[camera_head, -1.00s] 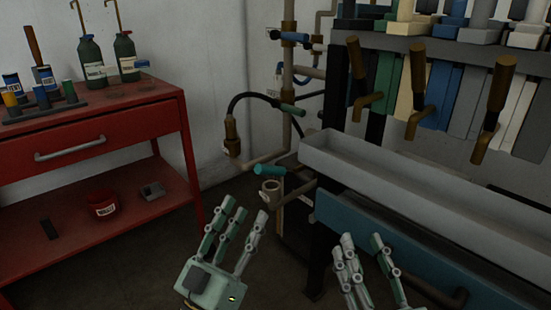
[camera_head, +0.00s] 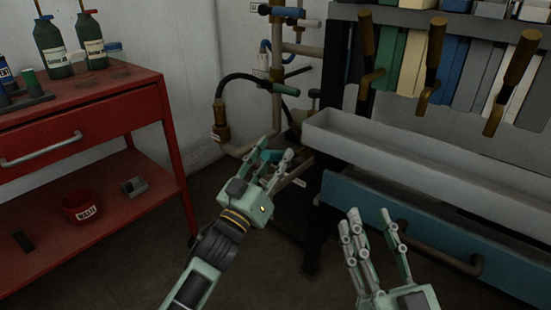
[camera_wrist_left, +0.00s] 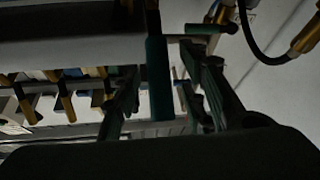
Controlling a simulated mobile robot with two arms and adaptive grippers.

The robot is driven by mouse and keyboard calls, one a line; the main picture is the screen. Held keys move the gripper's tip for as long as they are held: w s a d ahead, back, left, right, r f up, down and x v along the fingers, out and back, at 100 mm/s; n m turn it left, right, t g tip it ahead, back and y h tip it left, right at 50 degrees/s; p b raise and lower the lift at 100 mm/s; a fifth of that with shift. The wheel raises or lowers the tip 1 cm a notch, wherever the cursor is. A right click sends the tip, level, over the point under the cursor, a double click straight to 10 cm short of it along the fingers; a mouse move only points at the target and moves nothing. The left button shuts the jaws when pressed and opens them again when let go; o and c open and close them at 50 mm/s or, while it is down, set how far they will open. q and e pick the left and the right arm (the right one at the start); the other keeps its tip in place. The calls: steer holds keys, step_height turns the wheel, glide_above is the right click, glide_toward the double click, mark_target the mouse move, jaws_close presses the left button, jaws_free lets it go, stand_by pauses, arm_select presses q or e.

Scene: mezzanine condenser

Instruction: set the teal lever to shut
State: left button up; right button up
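The teal lever (camera_head: 268,155) sits low on the pipework, partly hidden behind the fingers of my left gripper (camera_head: 279,158) in the head view. In the left wrist view the teal lever (camera_wrist_left: 158,78) stands as a bar between the spread fingers of my left gripper (camera_wrist_left: 165,88). The left fingers look open, with gaps to the lever; whether any finger touches it is unclear. My right gripper (camera_head: 372,225) is open and empty in front of the blue drawer.
Above are a green lever (camera_head: 285,88) and a blue lever (camera_head: 284,12) on the same pipes. A grey trough (camera_head: 400,165) and blue drawer front (camera_head: 400,222) lie to the right. A red cart (camera_head: 90,120) with bottles stands left. Bare floor lies between.

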arm_select(q)
steer(key=shift+w+d+r, duration=0.15)
steer(key=shift+w, duration=0.05)
jaws_close()
stand_by(0.3)
